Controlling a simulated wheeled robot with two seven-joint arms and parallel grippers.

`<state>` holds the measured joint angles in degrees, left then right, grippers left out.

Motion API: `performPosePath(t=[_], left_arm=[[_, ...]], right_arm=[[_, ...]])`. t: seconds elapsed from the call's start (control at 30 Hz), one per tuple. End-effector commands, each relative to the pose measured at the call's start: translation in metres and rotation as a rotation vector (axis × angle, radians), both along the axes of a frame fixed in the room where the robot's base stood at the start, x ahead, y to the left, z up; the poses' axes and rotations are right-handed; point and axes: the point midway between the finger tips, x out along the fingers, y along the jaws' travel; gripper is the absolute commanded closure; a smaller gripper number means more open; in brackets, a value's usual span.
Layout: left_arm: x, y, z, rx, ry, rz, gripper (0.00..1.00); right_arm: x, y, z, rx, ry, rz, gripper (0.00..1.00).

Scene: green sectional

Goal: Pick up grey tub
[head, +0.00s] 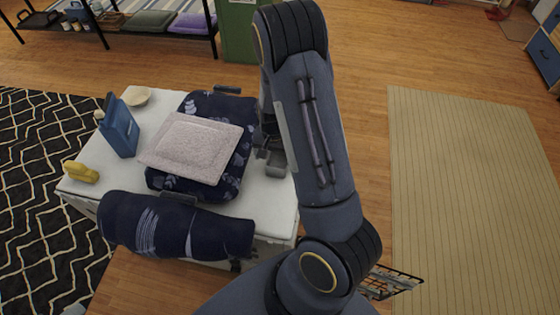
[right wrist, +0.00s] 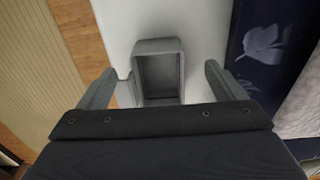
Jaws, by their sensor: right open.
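The grey tub (right wrist: 158,75) is an open, box-shaped container on a white surface, seen from above in the right wrist view. My right gripper (right wrist: 158,82) is open, with one finger on each side of the tub and gaps between the fingers and its walls. The tub looks empty. In the head view my right gripper (head: 268,152) is at the right side of the white table (head: 278,205), largely behind my arm; I cannot clearly separate the tub from it there. My left gripper is not in view.
Beside the gripper lies a dark blue patterned cushion (head: 240,165) with a pale pillow (head: 190,147) on top. A dark blue roll (head: 170,225) lies at the table's front. A blue container (head: 119,130), yellow object (head: 80,172) and bowl (head: 137,96) stand left.

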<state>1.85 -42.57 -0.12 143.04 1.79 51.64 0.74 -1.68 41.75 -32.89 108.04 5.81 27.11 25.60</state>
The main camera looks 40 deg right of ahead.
Motion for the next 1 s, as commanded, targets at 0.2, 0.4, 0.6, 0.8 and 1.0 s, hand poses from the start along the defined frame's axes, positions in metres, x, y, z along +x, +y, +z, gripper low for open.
performPosePath(t=[0.2,0.4,0.6,0.8,1.0], left_arm=[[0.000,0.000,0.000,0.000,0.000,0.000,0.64],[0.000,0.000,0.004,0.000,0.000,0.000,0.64],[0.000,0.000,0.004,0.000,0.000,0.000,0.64],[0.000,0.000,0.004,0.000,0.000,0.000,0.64],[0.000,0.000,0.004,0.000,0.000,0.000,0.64]], right_arm=[[-0.002,0.000,-0.026,0.001,0.005,0.001,0.11],[-0.006,0.000,-0.055,0.002,0.004,0.000,0.11],[-0.005,0.000,-0.072,0.002,0.001,0.002,0.11],[-0.005,0.000,-0.072,0.001,0.000,0.002,0.11],[-0.005,0.000,-0.072,0.001,0.000,0.002,0.36]])
